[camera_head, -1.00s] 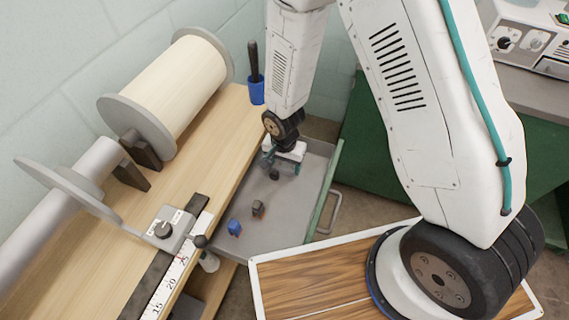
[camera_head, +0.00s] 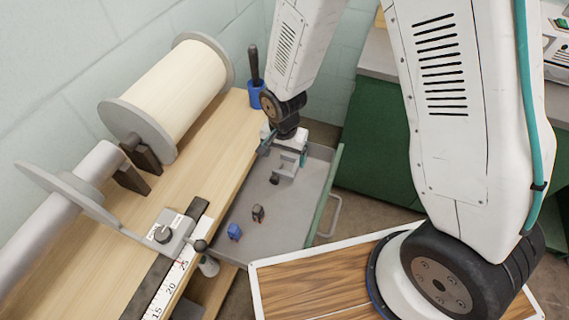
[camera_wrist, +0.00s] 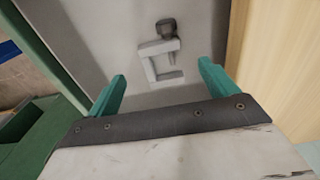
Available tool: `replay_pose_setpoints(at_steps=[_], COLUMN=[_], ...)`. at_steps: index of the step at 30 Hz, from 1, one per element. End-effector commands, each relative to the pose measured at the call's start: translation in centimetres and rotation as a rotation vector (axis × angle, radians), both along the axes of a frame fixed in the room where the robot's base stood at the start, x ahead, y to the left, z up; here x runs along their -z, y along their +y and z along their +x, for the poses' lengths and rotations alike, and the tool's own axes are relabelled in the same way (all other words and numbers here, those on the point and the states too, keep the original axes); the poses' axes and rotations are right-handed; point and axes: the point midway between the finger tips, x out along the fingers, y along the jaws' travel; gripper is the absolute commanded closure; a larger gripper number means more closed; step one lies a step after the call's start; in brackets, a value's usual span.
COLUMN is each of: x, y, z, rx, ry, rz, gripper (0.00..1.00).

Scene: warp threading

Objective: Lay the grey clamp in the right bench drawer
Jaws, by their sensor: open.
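The grey clamp (camera_wrist: 148,62), C-shaped with a dark knob, lies on the floor of the open drawer (camera_head: 290,219). In the head view the clamp (camera_head: 287,171) shows just below my gripper (camera_head: 284,155), partly covered by it. In the wrist view my gripper (camera_wrist: 162,74) has its two teal fingers spread wide. The clamp shows beyond and between the fingertips, and nothing is held.
A blue block-like item (camera_head: 234,231) and a small dark item (camera_head: 258,213) lie in the drawer's nearer part. The wooden bench top (camera_head: 205,165) bounds the drawer on the left. A blue cup (camera_head: 257,93) stands on the bench's far edge. A wood-topped surface (camera_head: 320,285) is in front.

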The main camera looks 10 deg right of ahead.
Motion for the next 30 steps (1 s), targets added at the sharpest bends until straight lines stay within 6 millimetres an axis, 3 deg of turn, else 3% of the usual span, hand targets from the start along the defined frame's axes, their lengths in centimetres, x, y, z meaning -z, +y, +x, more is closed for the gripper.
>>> replay_pose_setpoints(at_steps=[6,20,23,30], x=[-3.6,-6.1,-8.8,-18.0], y=[0.1,-0.4,-1.6,-6.3], z=[0.0,-0.1,-0.2,-2.6], rx=[-0.001,-0.013,-0.043,-0.171], ry=[-0.002,-0.005,-0.014,-0.035], rz=[0.001,0.001,0.001,-0.004], gripper=[0.15,0.15,0.15,0.15])
